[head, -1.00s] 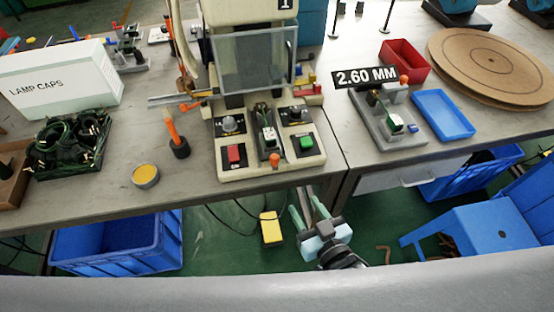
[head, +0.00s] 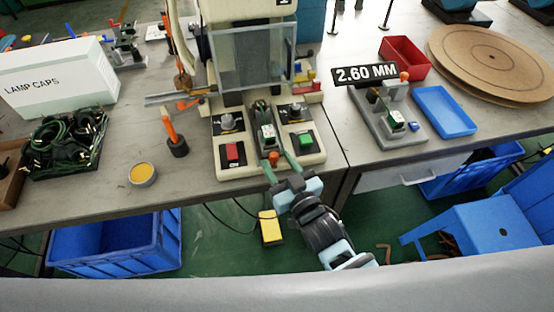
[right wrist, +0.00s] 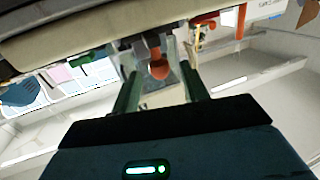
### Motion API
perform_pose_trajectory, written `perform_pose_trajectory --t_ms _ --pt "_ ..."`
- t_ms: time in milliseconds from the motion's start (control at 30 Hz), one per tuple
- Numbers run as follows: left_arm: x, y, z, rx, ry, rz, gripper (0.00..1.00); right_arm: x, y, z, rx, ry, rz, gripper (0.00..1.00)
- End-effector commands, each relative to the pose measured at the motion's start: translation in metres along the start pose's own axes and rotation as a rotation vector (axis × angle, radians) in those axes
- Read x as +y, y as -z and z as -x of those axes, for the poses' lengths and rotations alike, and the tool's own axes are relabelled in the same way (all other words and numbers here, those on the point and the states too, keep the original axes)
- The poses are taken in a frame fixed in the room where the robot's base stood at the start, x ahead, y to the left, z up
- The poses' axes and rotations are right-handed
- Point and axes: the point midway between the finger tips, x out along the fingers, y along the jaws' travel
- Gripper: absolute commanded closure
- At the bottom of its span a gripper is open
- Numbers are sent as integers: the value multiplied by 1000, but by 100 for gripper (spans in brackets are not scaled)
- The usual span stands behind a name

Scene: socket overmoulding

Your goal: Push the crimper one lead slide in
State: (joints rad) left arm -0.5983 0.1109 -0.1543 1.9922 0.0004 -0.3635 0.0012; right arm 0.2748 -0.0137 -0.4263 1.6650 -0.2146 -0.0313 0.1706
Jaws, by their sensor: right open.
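The crimper (head: 228,151) is the cream machine numbered one, with a clear guard, two knobs, and a red and a green button. Its lead slide (head: 267,137) lies in the middle of its front, with an orange knob (head: 274,158) at the near end. My right gripper (head: 280,167) is at the front edge of the machine, its green fingers reaching to the knob. In the right wrist view the orange knob (right wrist: 158,68) sits between the open fingers (right wrist: 160,85), with space on either side. My left gripper is out of view.
A grey gauge fixture (head: 391,122) labelled 2.60 MM stands to the right, near a blue tray (head: 444,112) and a red bin (head: 404,60). A cup (head: 143,174), a screwdriver stand (head: 177,147) and a lead tray (head: 65,145) lie left. A yellow box (head: 270,228) hangs below.

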Motion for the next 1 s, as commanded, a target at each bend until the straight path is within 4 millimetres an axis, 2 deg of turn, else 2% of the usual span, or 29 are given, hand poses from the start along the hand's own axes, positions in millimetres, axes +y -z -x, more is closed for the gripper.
perform_pose_trajectory --t_ms 200,467,800,1000 --pt "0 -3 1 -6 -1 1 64 0 0 -13 0 0 0 55" --pt "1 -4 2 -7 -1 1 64 0 0 -14 -1 0 0 57" --pt "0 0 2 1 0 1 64 0 0 -14 -1 0 -1 100" --pt "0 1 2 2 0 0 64 0 0 -14 -1 0 -1 100"
